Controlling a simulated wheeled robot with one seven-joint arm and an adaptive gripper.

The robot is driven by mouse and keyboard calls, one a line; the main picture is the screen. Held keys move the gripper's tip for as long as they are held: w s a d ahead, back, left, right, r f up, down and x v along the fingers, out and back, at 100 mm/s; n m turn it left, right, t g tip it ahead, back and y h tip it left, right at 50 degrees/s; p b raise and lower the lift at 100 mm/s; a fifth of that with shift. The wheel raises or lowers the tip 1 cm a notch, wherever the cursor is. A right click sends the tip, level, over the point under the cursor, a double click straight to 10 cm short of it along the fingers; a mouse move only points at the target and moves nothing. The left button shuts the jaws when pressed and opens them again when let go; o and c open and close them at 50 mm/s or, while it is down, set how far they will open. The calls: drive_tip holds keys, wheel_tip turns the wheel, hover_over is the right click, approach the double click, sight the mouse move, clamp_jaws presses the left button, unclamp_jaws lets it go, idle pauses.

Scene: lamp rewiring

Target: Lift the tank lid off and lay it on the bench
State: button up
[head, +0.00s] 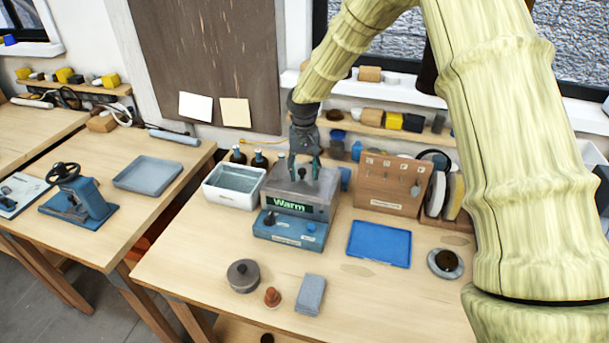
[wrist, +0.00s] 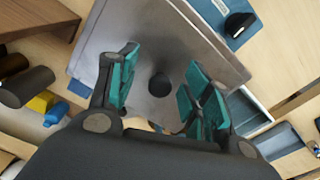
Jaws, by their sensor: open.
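The tank (head: 289,207) is a grey box with a lit "Warm" display and a blue control base in the head view. Its grey metal lid (head: 298,175) lies flat on top; the lid fills the middle of the wrist view (wrist: 160,40). A small dark round knob (wrist: 159,85) stands on the lid. My gripper (head: 304,170) is over the lid, pointing down. In the wrist view my gripper (wrist: 155,95) is open, with its teal fingertips on either side of the knob and a gap to it on both sides.
A white tray of liquid (head: 234,186) stands left of the tank. A blue tray (head: 379,244) and a wooden rack (head: 392,186) are to the right. A round grey pot (head: 243,275) and grey block (head: 311,294) lie in front. Bare bench (head: 195,265) shows at the front left.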

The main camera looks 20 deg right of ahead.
sight(301, 171)
drive_tip(key=w+f, duration=0.3)
drive_tip(key=shift+w+a, duration=0.15)
drive_tip(key=shift+w, duration=0.05)
drive_tip(key=shift+s+r, duration=0.3)
drive_tip(key=shift+s, duration=0.25)
drive_tip(key=shift+s+d+r, duration=0.2)
drive_tip(key=shift+s+r, duration=0.35)
drive_tip(key=shift+s, duration=0.25)
drive_tip(key=c, duration=0.5)
drive_tip(key=shift+s+r, duration=0.15)
drive_tip(key=shift+s, duration=0.05)
drive_tip(key=c, duration=0.3)
drive_tip(key=shift+w+f, duration=0.2)
drive_tip(key=shift+w, duration=0.1)
clamp_jaws()
drive_tip(key=shift+w+a+f, duration=0.15)
drive_tip(key=shift+w+f, duration=0.2)
drive_tip(key=shift+w, duration=0.1)
drive_tip(key=shift+s, duration=0.1)
drive_tip(key=shift+r, duration=0.1)
